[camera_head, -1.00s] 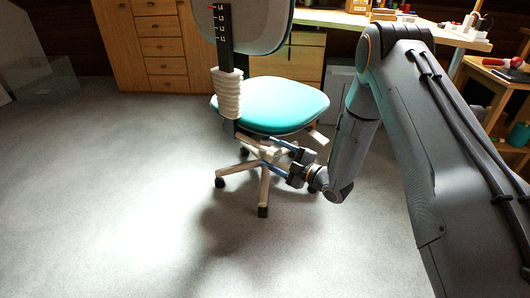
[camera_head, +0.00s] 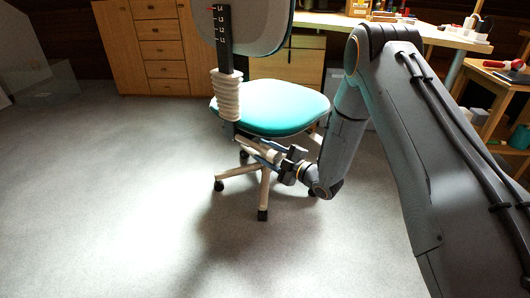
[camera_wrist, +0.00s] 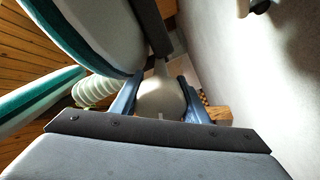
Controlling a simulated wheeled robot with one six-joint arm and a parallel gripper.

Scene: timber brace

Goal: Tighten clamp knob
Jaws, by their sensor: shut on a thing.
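A swivel chair with a teal seat (camera_head: 272,108) stands on the grey floor. My gripper (camera_head: 264,153) reaches in low from the right, below the seat. In the wrist view its two blue fingers (camera_wrist: 160,95) are shut on a pale, rounded knob (camera_wrist: 160,101), one finger on each side. The knob's far side and its fixing are hidden. In the head view, the gripper and the seat's shade make the knob hard to make out. A white ribbed sleeve (camera_head: 226,97) surrounds the dark backrest bar (camera_head: 222,48); the sleeve also shows left of the fingers in the wrist view (camera_wrist: 94,91).
The chair's pale legs and casters (camera_head: 263,214) spread just below my gripper. The seat underside is close above it. A wooden drawer cabinet (camera_head: 160,50) and a workbench (camera_head: 400,27) stand behind. A side shelf (camera_head: 500,85) is at right. Floor at left is clear.

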